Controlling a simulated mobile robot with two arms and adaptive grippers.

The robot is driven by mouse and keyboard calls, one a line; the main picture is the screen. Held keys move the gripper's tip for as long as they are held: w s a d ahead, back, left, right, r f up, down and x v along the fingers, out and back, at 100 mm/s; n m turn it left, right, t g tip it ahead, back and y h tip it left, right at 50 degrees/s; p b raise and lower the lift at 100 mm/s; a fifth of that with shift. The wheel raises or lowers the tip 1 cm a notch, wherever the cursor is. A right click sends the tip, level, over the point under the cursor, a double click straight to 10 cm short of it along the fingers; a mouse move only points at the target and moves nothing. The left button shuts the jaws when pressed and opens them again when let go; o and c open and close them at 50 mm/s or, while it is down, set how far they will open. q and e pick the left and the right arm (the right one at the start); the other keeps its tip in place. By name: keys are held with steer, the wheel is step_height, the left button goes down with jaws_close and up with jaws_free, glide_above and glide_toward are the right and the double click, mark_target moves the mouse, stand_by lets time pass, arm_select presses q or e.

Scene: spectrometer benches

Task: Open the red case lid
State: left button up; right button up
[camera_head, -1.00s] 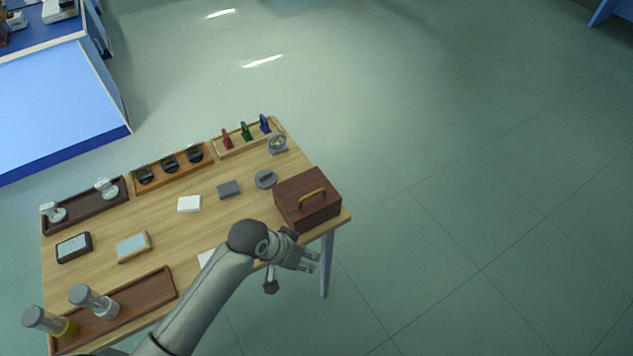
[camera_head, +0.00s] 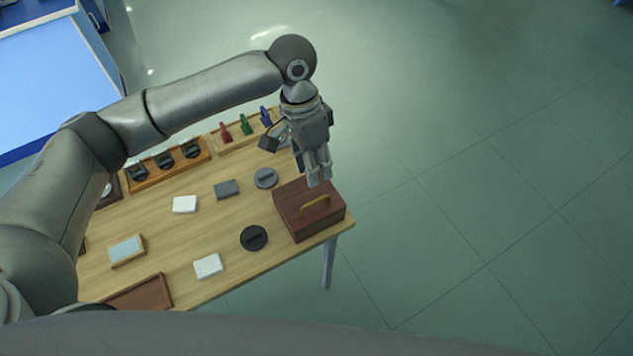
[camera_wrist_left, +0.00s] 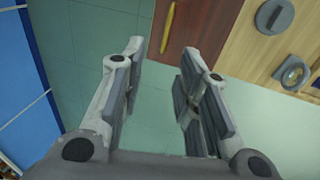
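The case (camera_head: 291,204) is a dark red-brown box with a yellow curved handle (camera_head: 315,206) on its closed lid. It stands at the table's right front corner. My left gripper (camera_head: 318,179) is at the far edge of the case, in front of it in the head view, fingers pointing down. In the left wrist view my gripper (camera_wrist_left: 160,62) has its fingers wide apart with nothing between them. The case (camera_wrist_left: 205,25) and its handle (camera_wrist_left: 168,28) show beyond the fingertips at the top. My right gripper is not in view.
The wooden table (camera_head: 205,235) also carries a black disc (camera_head: 254,238), a grey disc (camera_head: 265,178), white pads and a grey block (camera_head: 227,189). A tray (camera_head: 213,147) with red, green and blue pieces is at the back. The floor right of the table is clear.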

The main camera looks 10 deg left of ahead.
mark_target(315, 201)
arm_select(q)
steer(key=shift+y, duration=0.3)
steer(key=f, duration=0.3)
steer(key=s+f+p, duration=0.1)
steer(key=f, duration=0.2)
steer(key=f+p, duration=0.1)
steer(key=f, duration=0.2)
steer(key=shift+s+d+f, duration=0.15)
steer(key=shift+f, duration=0.1)
steer(key=shift+c, duration=0.3)
jaws_close()
